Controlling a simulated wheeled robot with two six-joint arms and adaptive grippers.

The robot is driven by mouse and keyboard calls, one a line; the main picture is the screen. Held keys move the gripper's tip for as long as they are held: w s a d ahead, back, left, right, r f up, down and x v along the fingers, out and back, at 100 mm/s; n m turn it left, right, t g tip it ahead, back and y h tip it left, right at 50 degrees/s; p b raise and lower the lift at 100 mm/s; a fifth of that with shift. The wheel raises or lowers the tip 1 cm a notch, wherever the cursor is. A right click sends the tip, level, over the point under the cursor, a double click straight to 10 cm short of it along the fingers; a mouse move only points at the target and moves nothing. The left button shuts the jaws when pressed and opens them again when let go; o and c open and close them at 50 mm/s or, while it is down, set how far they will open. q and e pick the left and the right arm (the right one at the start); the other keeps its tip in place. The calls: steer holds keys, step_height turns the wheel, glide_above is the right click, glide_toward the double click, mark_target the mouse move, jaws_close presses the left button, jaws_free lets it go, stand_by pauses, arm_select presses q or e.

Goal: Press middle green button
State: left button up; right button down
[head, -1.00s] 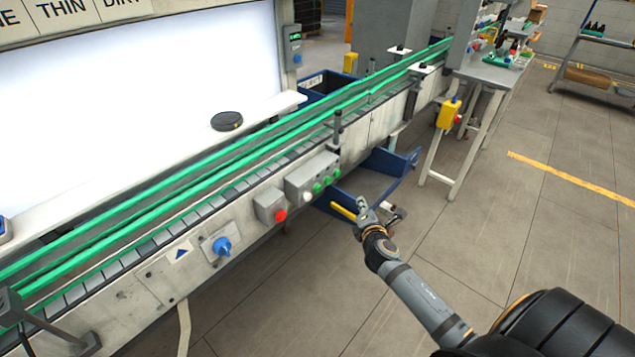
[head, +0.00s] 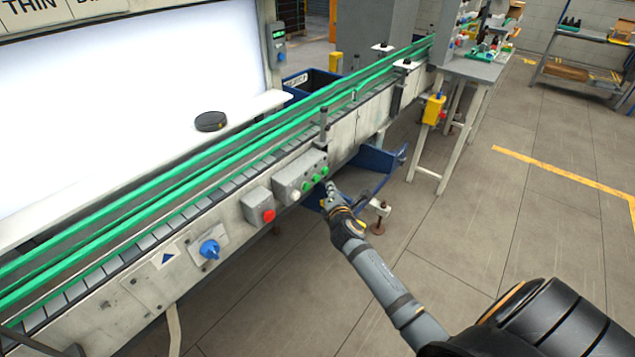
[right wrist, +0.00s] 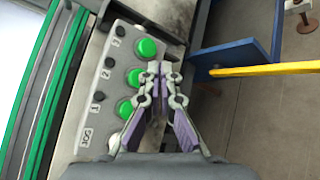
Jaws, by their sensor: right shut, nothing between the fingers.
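A grey button box (head: 300,177) is fixed to the conveyor's side. It carries three green buttons and a white button (head: 295,197) in a row. The middle green button (head: 316,178) also shows in the right wrist view (right wrist: 133,77), by the label 2. The other green buttons (right wrist: 147,48) (right wrist: 125,108) lie on either side of it. My right gripper (head: 329,187) is shut and empty, just in front of the box. In the right wrist view its fingertips (right wrist: 160,68) are close beside the middle green button; I cannot tell whether they touch it. My left gripper is not in view.
A red button (head: 268,216) on its own grey box and a blue rotary switch (head: 209,249) sit further left on the conveyor side. A blue bin (head: 376,160) is below the conveyor, behind my right gripper. The floor to the right is open.

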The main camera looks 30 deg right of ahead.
mark_target(320, 175)
steer(key=shift+w+a, duration=0.2)
steer(key=shift+w, duration=0.3)
steer(key=shift+w+a, duration=0.2)
steer(key=shift+w, duration=0.3)
steer(key=shift+w+r, duration=0.1)
stand_by(0.6)
steer(key=shift+w+a, duration=0.15)
steer(key=shift+w, duration=0.15)
steer(key=shift+w+a, duration=0.2)
steer(key=shift+w, duration=0.2)
stand_by(0.8)
steer(key=shift+s+d+p, duration=0.35)
steer(key=shift+s+p, duration=0.05)
steer(key=shift+s, duration=0.4)
